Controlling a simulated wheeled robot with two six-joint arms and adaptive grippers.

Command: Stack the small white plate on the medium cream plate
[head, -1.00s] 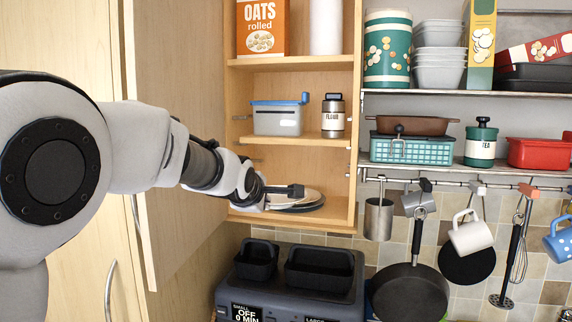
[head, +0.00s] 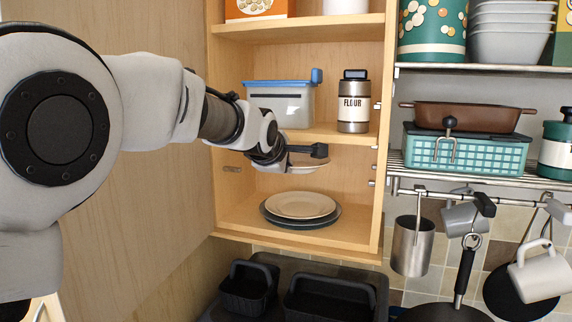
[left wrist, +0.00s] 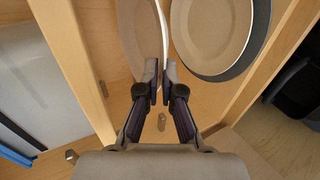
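The small white plate (head: 312,164) is held in the air inside the cabinet, apart from and above the other plates. My left gripper (head: 305,151) is shut on its near edge and hides part of it. In the left wrist view, my left gripper's fingertips (left wrist: 158,88) pinch the rim of the small plate (left wrist: 134,35). The medium cream plate (head: 300,205) lies flat on a larger dark grey plate (head: 330,219) on the cabinet's bottom shelf. The cream plate (left wrist: 212,30) and dark plate (left wrist: 264,28) also show beside the held plate in the left wrist view. My right gripper is out of view.
A shelf (head: 330,133) with a blue-lidded container (head: 282,105) and a flour jar (head: 354,105) is just above the held plate. The cabinet's side wall (head: 382,200) is to the right, the open door (head: 165,190) to the left. Black bins (head: 330,298) stand below.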

